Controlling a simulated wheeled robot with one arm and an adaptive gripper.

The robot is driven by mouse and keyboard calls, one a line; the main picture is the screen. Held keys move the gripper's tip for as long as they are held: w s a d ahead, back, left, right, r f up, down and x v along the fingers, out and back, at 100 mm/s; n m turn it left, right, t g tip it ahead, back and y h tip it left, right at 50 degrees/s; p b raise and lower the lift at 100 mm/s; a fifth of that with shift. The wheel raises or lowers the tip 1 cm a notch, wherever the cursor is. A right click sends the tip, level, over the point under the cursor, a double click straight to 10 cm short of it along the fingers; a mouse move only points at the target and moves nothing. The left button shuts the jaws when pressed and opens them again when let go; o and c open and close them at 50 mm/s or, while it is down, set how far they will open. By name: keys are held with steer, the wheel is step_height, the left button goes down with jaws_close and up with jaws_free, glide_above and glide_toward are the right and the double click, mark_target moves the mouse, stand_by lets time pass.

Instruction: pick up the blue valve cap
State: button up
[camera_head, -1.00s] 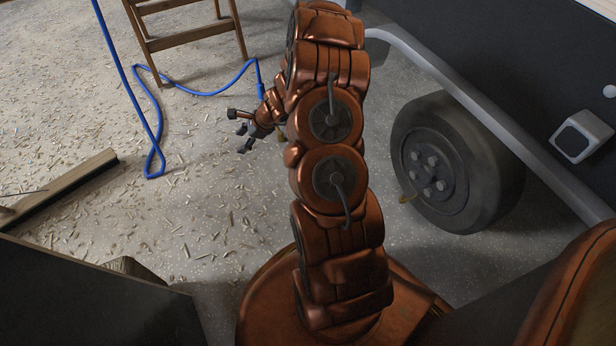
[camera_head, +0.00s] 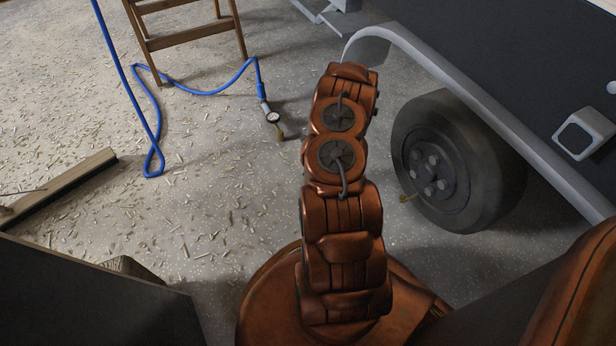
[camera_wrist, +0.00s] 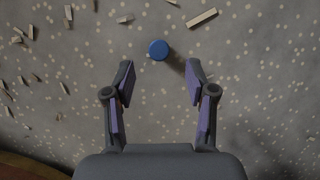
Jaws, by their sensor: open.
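The blue valve cap (camera_wrist: 158,50) shows in the wrist view as a small round blue piece on the speckled floor. My gripper (camera_wrist: 160,78) is open in the wrist view, its two fingers with purple pads spread apart. The cap appears just beyond the fingertips, between their lines and a little nearer the left one. Nothing is between the fingers. In the head view my arm hides the gripper and I cannot make out the cap.
A trailer wheel (camera_head: 457,165) stands right of my arm. A broom (camera_head: 60,185) lies at the left. Wood chips litter the floor.

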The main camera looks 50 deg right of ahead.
steer(key=shift+b+x, duration=1.3)
steer(key=shift+x, duration=1.5)
steer(key=shift+w+r, duration=0.1)
steer(key=shift+w, duration=0.05)
steer(key=c, duration=0.9)
